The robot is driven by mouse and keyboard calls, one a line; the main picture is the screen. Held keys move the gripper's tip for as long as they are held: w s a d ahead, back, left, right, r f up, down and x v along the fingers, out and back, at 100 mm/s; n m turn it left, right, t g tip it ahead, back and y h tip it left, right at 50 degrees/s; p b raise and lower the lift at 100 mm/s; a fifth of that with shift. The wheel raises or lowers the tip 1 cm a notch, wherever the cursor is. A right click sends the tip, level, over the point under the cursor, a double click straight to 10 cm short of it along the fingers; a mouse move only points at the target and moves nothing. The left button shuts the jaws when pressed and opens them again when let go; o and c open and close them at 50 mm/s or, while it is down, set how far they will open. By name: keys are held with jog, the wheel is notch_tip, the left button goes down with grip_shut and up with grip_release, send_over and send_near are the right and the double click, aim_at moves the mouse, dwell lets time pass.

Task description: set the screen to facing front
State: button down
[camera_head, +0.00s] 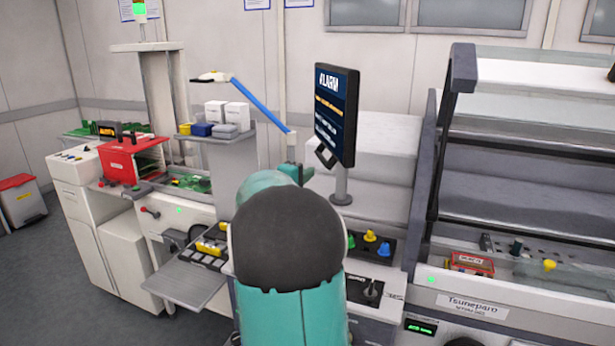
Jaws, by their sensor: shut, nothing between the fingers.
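The screen (337,108) is a dark, thin monitor on a grey post (341,186) with a round foot, standing on the white machine. Its lit face shows "ALARM" and lines of orange and white text. The face is turned toward the left and partly toward me, so I see it at a slant along with its dark right edge. My gripper (326,157) is shut and empty at the lower left corner of the screen. I cannot tell whether it touches the screen. My teal and dark arm hides what lies below and behind it.
Control knobs (370,243) in green, yellow and blue sit below the screen. A sloped clear cover (530,150) with a dark frame stands on the right. A blue lamp arm (260,103) and a shelf with boxes (222,130) are on the left. A tray (190,283) juts out at left.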

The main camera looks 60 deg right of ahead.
send_near(341, 161)
jog(key=w+d, duration=0.3)
jog(key=shift+s+d, duration=1)
jog(key=shift+s, duration=0.1)
jog(key=shift+s+d, duration=0.4)
jog(key=shift+s, duration=0.1)
